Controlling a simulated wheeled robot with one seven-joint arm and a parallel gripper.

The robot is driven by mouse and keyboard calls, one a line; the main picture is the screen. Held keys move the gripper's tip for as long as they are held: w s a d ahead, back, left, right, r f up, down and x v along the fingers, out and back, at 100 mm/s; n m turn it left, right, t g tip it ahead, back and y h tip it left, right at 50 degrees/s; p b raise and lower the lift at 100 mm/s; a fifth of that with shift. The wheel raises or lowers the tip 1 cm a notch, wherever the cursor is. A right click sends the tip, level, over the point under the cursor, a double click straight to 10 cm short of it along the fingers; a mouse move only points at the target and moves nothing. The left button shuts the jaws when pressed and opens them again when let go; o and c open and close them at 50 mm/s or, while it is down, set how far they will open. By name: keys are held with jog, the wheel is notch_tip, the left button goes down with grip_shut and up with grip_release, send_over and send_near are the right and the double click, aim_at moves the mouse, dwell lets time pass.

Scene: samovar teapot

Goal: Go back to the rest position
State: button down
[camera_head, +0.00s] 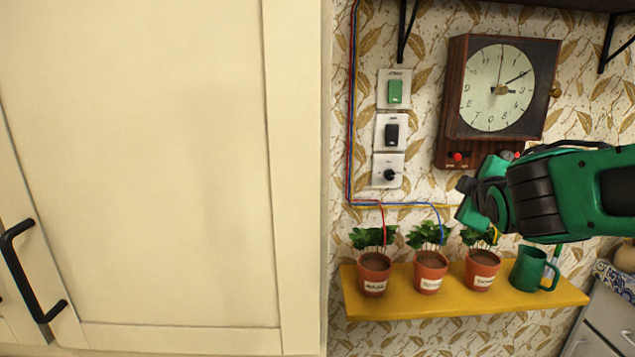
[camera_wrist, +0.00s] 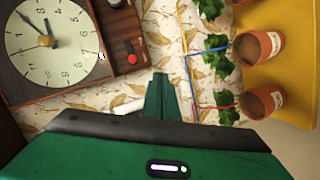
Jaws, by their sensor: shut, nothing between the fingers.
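My gripper (camera_head: 468,200) is in front of the papered wall, just below the wall clock and above the plant shelf. My green arm reaches in from the right edge of the head view. In the wrist view the green fingers (camera_wrist: 161,97) are together, with nothing between them. The gripper touches no object that I can make out. It partly covers the plant on the right of the row in the head view.
A wooden clock (camera_head: 498,85) with red knobs hangs above. Switches (camera_head: 391,130) are left of it. A yellow shelf (camera_head: 450,303) holds potted plants (camera_head: 430,272) and a green jug (camera_head: 530,270). A cream cabinet door (camera_head: 150,150) fills the left. Thin wires run along the wall.

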jog(key=s+d+f+m+g, duration=0.8)
jog(key=s+d+f+m, duration=0.15)
jog(key=s+f, duration=0.45)
jog(key=s+a+f+m+g+y, duration=0.1)
jog(key=s+f+m+g, duration=0.1)
jog(key=s, duration=0.8)
jog(key=s+a+f+m+g+y, duration=0.1)
jog(key=s+m+g, duration=0.3)
jog(key=s, duration=0.6)
jog(key=shift+s+f+m+g+y, duration=0.35)
jog(key=shift+f+m+y, duration=0.5)
jog(key=shift+m, duration=0.3)
jog(key=shift+w+f, duration=0.1)
jog(key=shift+w, duration=0.05)
jog(key=shift+w+f, duration=0.2)
jog(key=shift+w, duration=0.3)
